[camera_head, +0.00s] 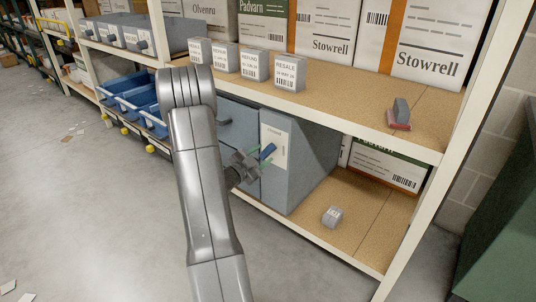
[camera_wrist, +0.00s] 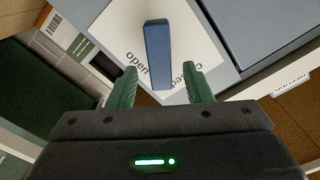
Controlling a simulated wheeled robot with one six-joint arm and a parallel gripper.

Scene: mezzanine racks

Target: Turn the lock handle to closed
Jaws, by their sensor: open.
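The blue lock handle (camera_head: 268,151) sits on a white plate (camera_head: 273,138) on the front of a grey-blue cabinet (camera_head: 299,165) on the lower shelf. In the wrist view, the handle (camera_wrist: 158,50) stands nearly upright in the picture. Its near end lies between the printed words "open" and "closed" on the plate (camera_wrist: 190,35); "closed" is partly covered. My gripper (camera_wrist: 159,70) is open, one green finger on each side of the handle's near end. In the head view, my gripper (camera_head: 255,157) is just left of the handle.
Above is a shelf with several grey labelled boxes (camera_head: 285,72) and a red-based stamp (camera_head: 400,115). A small grey box (camera_head: 333,216) lies on the lower shelf right of the cabinet. Blue bins (camera_head: 130,92) are at left. A white rack post (camera_head: 440,165) stands at right.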

